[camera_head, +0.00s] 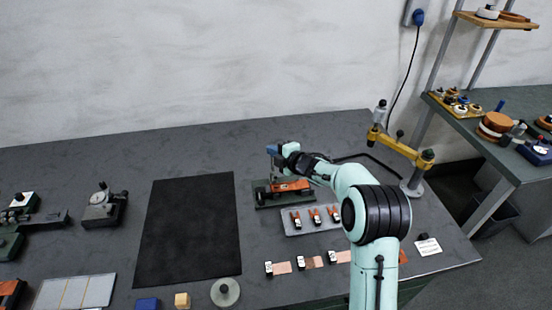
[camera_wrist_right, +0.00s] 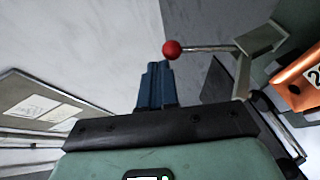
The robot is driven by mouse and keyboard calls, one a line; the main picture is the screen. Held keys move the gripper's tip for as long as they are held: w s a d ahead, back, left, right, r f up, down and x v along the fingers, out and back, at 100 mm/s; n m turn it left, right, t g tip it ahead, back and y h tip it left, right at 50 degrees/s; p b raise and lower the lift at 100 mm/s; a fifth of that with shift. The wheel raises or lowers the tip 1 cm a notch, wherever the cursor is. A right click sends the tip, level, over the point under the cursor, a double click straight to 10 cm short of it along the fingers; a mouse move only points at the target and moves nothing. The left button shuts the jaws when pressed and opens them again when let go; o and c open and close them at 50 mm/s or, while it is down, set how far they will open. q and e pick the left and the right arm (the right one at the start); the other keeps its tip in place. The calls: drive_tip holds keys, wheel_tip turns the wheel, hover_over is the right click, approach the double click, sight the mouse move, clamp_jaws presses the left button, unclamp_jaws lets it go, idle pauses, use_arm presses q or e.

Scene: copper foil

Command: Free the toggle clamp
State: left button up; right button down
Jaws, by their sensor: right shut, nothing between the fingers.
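The toggle clamp (camera_wrist_right: 240,72) shows in the right wrist view as a grey metal bracket with a thin rod ending in a red ball knob (camera_wrist_right: 172,48). An orange part with a white number label (camera_wrist_right: 296,88) lies to its right. In the head view the orange part (camera_head: 291,186) sits on a dark green fixture base (camera_head: 272,202); the clamp there is small and partly hidden. My right gripper (camera_head: 272,150) is above the fixture, its blue fingers (camera_wrist_right: 156,84) shut and empty. The knob appears just beyond the fingertips; I cannot tell whether they touch. My left gripper is not in view.
A black mat (camera_head: 188,228) lies to the left. A yellow-armed stand (camera_head: 410,148) rises at the right. Several labelled strips lie near the table's front edge.

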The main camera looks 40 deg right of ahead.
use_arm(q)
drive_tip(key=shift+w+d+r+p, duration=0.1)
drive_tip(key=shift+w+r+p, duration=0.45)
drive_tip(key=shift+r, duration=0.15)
use_arm(e)
drive_tip(key=shift+w+d+f, duration=0.25)
drive_tip(key=shift+w+d, duration=0.25)
drive_tip(key=shift+w, duration=0.35)
drive_tip(key=shift+w+d+f, duration=0.2)
drive_tip(key=shift+w+d, duration=0.3)
drive_tip(key=shift+w, duration=0.35)
